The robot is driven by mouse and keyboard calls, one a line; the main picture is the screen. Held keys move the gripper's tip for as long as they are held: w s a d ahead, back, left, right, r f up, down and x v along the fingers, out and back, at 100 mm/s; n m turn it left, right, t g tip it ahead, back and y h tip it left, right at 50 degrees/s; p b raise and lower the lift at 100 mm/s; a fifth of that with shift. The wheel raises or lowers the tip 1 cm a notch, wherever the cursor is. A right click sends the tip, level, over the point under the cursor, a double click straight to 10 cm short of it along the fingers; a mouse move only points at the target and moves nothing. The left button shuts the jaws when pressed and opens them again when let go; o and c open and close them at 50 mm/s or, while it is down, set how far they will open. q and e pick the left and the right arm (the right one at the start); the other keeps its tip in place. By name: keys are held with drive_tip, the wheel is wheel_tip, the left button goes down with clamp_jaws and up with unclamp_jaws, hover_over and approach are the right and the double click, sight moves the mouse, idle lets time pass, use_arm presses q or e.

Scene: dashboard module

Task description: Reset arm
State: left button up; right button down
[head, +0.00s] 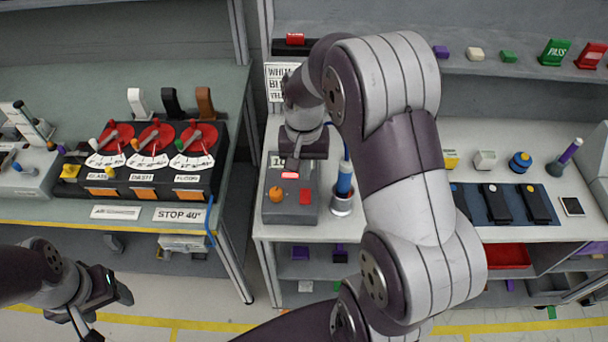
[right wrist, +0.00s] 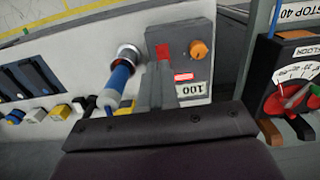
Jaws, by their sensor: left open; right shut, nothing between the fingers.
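My left gripper (head: 112,290) is open and empty at the lower left, below the left bench. Its fingertips are hard to make out.
A blue-handled tool (head: 344,182) stands in a metal cup (head: 342,205) right of the box. A panel with red dials (head: 157,138) stands on the left bench (head: 232,112). Dark devices on a blue mat (head: 517,215) lie to the right. A gap separates the benches.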

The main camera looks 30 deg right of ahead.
idle(0.5)
drive_tip(key=s+a+f+n+t+b, duration=0.1)
drive_tip(key=s+a+n+b, duration=0.1)
drive_tip(key=s+a+n, duration=0.4)
drive_tip(key=s+a, duration=0.1)
drive_tip(key=s, duration=0.2)
drive_tip(key=shift+s+t, duration=0.25)
drive_tip(key=shift+t, duration=0.05)
